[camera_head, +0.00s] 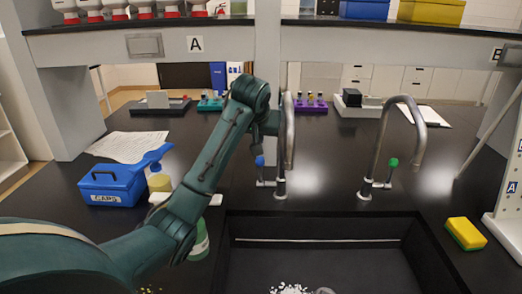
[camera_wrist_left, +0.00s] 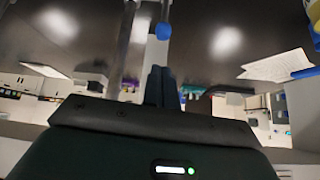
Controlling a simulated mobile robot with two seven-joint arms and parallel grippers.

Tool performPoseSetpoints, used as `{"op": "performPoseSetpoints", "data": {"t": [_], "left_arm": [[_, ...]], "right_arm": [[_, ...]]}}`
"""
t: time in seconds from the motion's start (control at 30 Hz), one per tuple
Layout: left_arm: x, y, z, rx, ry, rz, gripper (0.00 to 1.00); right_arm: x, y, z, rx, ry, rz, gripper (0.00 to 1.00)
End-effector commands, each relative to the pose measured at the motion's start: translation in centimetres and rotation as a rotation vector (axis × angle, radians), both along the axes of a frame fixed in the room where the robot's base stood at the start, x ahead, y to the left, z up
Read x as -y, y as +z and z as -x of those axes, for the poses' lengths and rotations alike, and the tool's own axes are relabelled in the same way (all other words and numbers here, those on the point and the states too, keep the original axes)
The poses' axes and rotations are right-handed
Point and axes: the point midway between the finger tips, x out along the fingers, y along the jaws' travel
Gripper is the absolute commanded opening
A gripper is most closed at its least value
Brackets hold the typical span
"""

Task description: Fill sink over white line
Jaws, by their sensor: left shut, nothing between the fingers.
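The black sink (camera_head: 245,262) is at the bottom of the head view, with a white line (camera_head: 318,240) along its back wall. Two grey taps stand behind it: the left tap (camera_head: 290,135) has a blue knob (camera_head: 260,161), the right tap (camera_head: 378,145) a green knob (camera_head: 393,162). My left arm reaches to the left tap. In the left wrist view my left gripper (camera_wrist_left: 159,70) is shut and empty, its fingertips close to the blue knob (camera_wrist_left: 163,30). I cannot tell whether they touch it. My right gripper is not in view.
A blue caps box (camera_head: 112,185) and papers (camera_head: 130,146) are on the left. A yellow sponge (camera_head: 465,234) lies right of the sink. White bits (camera_head: 289,289) show at the sink's lower edge. Racks stand along the back of the black counter.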

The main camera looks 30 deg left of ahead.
Motion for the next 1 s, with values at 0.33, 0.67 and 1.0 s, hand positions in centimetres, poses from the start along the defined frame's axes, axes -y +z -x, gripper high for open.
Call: {"op": "performPoseSetpoints", "data": {"t": [0.33, 0.67, 1.0], "left_arm": [[-1.6, -4.5, -3.0, -0.007, 0.002, 0.001, 0.0], [-2.6, -7.5, -5.1, -0.003, 0.001, 0.0, 0.0], [-2.7, -7.7, -5.2, -0.001, 0.001, 0.0, 0.0]], "right_arm": [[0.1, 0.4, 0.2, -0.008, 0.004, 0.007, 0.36], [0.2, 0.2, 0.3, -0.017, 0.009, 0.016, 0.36], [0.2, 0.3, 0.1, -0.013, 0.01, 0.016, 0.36]]}}
